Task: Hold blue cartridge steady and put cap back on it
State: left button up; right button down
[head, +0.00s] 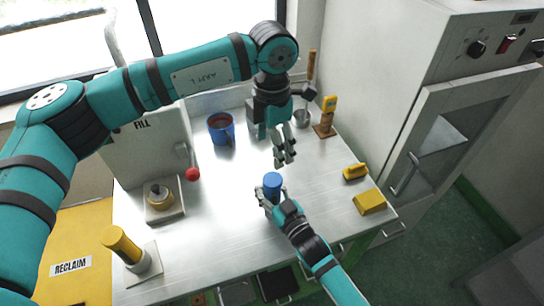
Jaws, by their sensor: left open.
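The blue cartridge (273,181) stands upright at the middle of the metal bench. My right gripper (272,195) has its fingers on both sides of the cartridge's lower part and appears shut on it. My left gripper (284,158) hangs above and slightly right of the cartridge, fingers pointing down. It is open and apart from the cartridge, with nothing visible between its fingers. I cannot make out a separate cap; whether the cartridge's blue top is bare or capped is too small to tell.
A blue pot (221,128) is behind, near the FILL machine (150,150). A brass fitting (159,197) and a yellow cylinder (121,244) stand at left. Yellow blocks (369,202) lie at right, near the oven (440,150). Bench space left of the cartridge is clear.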

pick_arm(q)
jog(key=shift+r, duration=0.45)
pick_arm(e)
jog(key=c, duration=2)
grip_release()
jog(key=o, duration=1.1)
jog(key=shift+c, duration=0.2)
jog(key=v, duration=1.2)
pick_arm(q)
jog(key=shift+f, duration=0.1)
